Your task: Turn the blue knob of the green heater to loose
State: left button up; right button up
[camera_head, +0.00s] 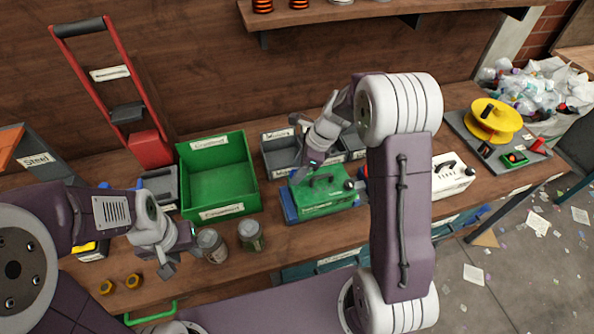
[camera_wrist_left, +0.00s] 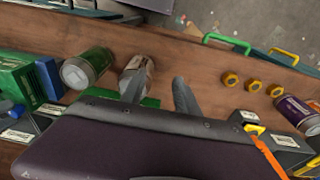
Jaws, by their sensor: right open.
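The green heater (camera_head: 325,192) stands on the bench right of the green crate, with a dark handle on top and a blue part along its left side. A small round grey-dark knob shows at its right end; I cannot make out a blue knob in the head view. My right gripper (camera_head: 301,178) is open and points down at the heater's left top; I cannot tell whether it touches.
A green crate (camera_head: 182,190) stands left of the heater, with grey bins (camera_head: 283,165) behind. A white heater (camera_head: 451,178) is at right. Brass nuts (camera_head: 133,281) lie near the front edge.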

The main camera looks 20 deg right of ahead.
jog(key=shift+f, duration=0.25)
jog(key=shift+a, duration=0.25)
jog(key=shift+w+f, duration=0.1)
jog(key=shift+c, duration=0.7)
grip_shut()
